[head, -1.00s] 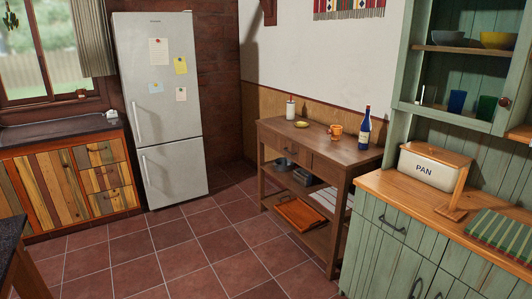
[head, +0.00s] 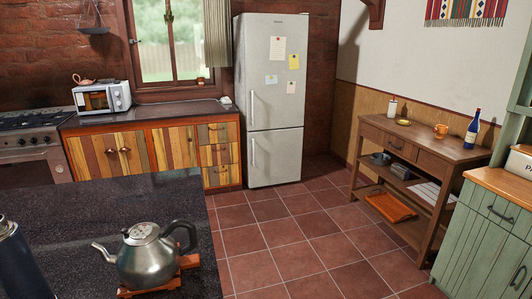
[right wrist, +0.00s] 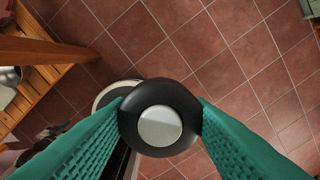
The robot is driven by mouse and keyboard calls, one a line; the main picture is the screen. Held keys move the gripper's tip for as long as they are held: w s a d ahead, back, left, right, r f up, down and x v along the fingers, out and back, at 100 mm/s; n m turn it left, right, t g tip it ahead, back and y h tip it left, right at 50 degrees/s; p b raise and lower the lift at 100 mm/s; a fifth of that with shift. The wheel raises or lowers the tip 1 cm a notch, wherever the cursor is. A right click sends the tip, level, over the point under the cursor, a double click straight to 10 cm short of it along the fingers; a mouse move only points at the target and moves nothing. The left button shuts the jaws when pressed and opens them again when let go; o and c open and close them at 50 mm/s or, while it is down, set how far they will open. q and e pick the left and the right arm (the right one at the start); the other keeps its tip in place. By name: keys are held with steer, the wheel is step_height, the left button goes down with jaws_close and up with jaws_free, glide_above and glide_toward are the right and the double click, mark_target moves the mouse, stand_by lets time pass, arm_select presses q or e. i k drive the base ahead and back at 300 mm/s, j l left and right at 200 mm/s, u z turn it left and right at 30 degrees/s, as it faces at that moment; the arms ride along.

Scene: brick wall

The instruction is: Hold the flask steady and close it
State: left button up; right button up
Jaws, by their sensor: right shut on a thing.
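In the right wrist view, my right gripper (right wrist: 160,123) has its two teal ribbed fingers shut on a round black lid (right wrist: 160,96) with a silver disc in its middle. Floor tiles show below, so the lid is held up over the floor. In the head view, a dark blue-grey vessel (head: 14,268), which looks like the flask, stands at the bottom left corner, cut off by the picture edge. Whether its top is open cannot be seen well. My left gripper is in neither view, and my right gripper does not show in the head view.
A metal kettle (head: 152,262) stands on a wooden trivet (head: 189,262) on the dark speckled counter (head: 100,212), right of the vessel. A stove (head: 32,150), microwave (head: 102,97) and fridge (head: 272,100) line the back. The tiled floor (head: 300,240) is clear.

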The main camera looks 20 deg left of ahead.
mark_target(22, 277)
steer(key=k+j+u, duration=0.15)
steer(key=j, duration=0.35)
steer(key=k+j+u, duration=0.1)
steer(key=j, duration=0.4)
steer(key=k+j+u, duration=0.15)
steer(key=j, duration=0.4)
steer(key=k+j+u, duration=0.15)
steer(key=j, duration=0.35)
steer(key=k+j+u, duration=0.1)
steer(key=j, duration=0.45)
